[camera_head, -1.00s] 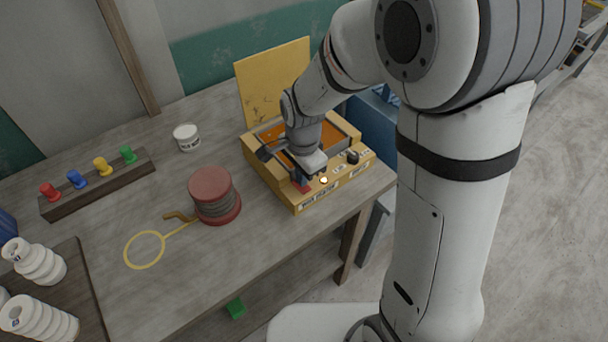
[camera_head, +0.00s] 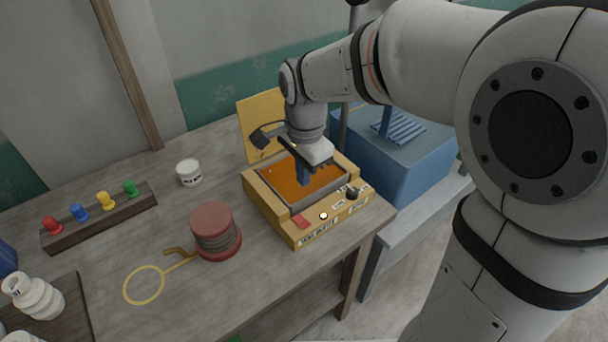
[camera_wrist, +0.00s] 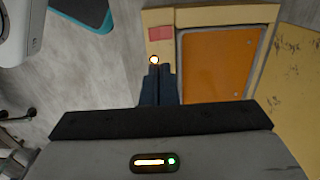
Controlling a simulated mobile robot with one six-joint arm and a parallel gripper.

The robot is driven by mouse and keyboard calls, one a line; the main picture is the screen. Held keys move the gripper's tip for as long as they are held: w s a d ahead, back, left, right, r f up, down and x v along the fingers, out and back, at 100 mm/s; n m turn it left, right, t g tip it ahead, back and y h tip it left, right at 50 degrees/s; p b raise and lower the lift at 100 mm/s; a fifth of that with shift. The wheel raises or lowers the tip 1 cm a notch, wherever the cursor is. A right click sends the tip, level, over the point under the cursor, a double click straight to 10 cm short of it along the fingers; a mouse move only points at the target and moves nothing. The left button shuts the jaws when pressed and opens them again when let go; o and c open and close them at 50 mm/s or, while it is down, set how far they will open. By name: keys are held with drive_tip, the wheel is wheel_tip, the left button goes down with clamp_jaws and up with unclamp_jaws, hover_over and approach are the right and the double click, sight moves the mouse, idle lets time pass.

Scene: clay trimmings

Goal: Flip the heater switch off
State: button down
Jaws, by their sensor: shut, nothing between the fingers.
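The heater is a yellow box (camera_head: 262,203) on the wooden table, with an orange-filled recess on top and its yellow lid raised behind. A red switch (camera_head: 301,222) sits at the left of its front strip; I cannot tell which way it is tipped. A round lamp (camera_head: 323,216) beside it glows. The switch (camera_wrist: 160,33) and glowing lamp (camera_wrist: 154,60) also show in the wrist view. My gripper (camera_head: 304,182) points down, blue fingers shut and empty, over the orange recess behind the switch. In the wrist view the fingertips (camera_wrist: 158,72) appear near the lamp.
A black knob (camera_head: 351,192) stands on the strip's right. A red spool (camera_head: 214,232), a yellow loop (camera_head: 143,285) and a white jar (camera_head: 188,172) lie left of the heater. A blue box (camera_head: 400,155) stands to its right. Bare tabletop lies in front of the jar.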

sight(302, 225)
drive_tip(key=shift+f, duration=0.1)
drive_tip(key=b, duration=0.3)
drive_tip(key=w+a+g+h+b, duration=0.1)
drive_tip(key=b, duration=0.2)
drive_tip(key=shift+a+r+g+b, duration=0.2)
drive_tip(key=shift+a+g+b, duration=0.1)
drive_tip(key=shift+f, duration=0.1)
drive_tip(key=f, duration=0.4)
drive_tip(key=s+f, duration=0.1)
drive_tip(key=f, duration=0.4)
drive_tip(key=d+f, duration=0.1)
drive_tip(key=f, duration=0.3)
drive_tip(key=shift+s+d+f, duration=0.1)
drive_tip(key=shift+s+f, duration=0.2)
drive_tip(key=shift+f, duration=0.05)
